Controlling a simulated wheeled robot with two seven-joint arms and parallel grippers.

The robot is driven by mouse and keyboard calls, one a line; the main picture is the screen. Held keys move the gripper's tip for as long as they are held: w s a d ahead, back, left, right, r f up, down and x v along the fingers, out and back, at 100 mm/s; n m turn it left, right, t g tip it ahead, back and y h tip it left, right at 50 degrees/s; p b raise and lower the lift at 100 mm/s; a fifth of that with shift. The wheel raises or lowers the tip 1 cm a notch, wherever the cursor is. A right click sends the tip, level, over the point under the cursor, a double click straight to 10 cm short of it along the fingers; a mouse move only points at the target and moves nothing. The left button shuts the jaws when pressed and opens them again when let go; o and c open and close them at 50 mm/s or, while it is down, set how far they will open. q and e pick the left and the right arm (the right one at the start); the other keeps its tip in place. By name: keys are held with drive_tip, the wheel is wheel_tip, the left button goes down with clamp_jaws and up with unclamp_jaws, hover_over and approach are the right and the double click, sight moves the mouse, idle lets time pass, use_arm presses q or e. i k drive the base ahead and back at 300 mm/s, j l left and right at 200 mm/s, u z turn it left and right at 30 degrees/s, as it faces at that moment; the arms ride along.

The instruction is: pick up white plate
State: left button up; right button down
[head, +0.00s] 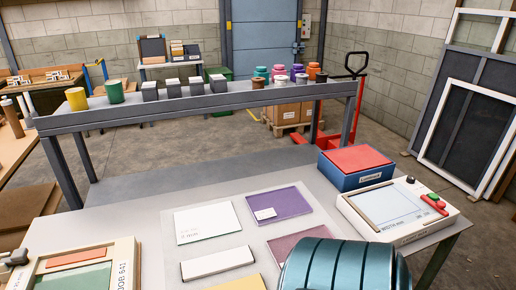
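A flat white plate (207,225) with small dark print lies on a light mat on the grey table, left of the purple plate (280,203), which carries a small white label. Below it lies a narrower white piece (217,263) with a dark front edge. I cannot tell for sure which of the two is the white plate meant. A mauve plate (293,246) and part of a yellow plate (238,284) lie nearer the front. Neither of my grippers shows in the head view.
A screen frame (128,254) stands at the left front. A blue box with a red top (355,161) and a white panel device (394,210) stand at right. A long bench (190,105) with cans and blocks is behind. Bare table lies left of the plates.

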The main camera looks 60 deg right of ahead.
sight(196, 269)
drive_tip(key=z, duration=1.7)
drive_tip(key=j+z, duration=0.6)
